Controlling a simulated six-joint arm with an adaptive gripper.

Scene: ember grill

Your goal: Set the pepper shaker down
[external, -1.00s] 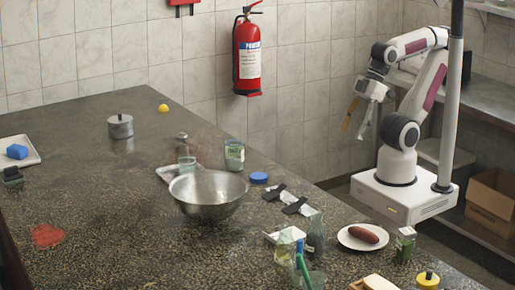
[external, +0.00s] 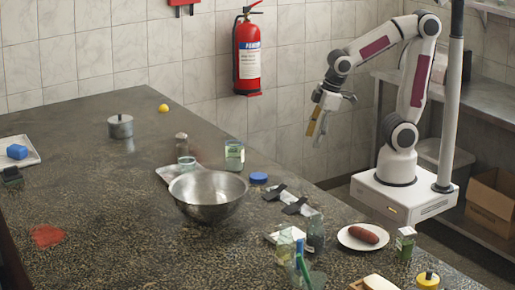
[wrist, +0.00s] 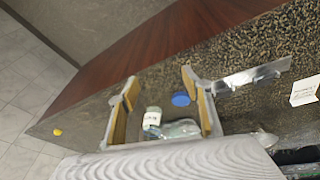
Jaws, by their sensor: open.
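A small shaker with a metal top (external: 182,143) stands upright on the counter behind the metal bowl, beside a glass; I cannot tell for certain that it is the pepper shaker. My gripper (external: 318,124) is open and empty, held in the air beyond the counter's right edge, well apart from the shaker. In the wrist view my two tan-padded fingers (wrist: 160,84) are spread wide. A labelled jar (wrist: 152,119) shows between them, down on the counter below. I cannot make out the shaker in the wrist view.
The metal bowl (external: 208,196) sits mid-counter. The counter's left middle is mostly clear. A fire extinguisher (external: 247,55) hangs on the wall.

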